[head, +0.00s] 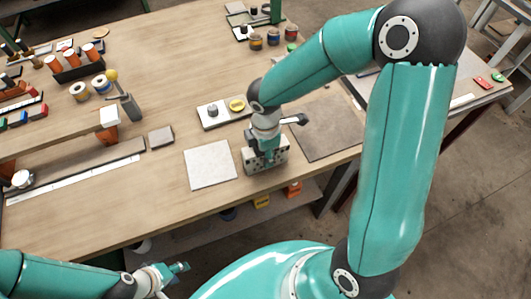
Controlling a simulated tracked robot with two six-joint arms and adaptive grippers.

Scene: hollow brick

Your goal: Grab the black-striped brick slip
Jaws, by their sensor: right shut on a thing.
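My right gripper (265,153) points down at a grey block with dark holes (279,160) near the table's front edge. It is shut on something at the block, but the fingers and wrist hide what. A teal finger overlaps the block's face. I cannot make out a black-striped brick slip at this size. My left gripper (177,272) is low at the front left, off the table and apart from everything on it; its finger opening is unclear.
A pale square plate (210,166) lies left of the block, a brown-grey board (318,128) to its right. Behind stands a tray (207,123) with a grey knob and a yellow piece. Spools, a rack and a shelf fill the left. The table's middle back is clear.

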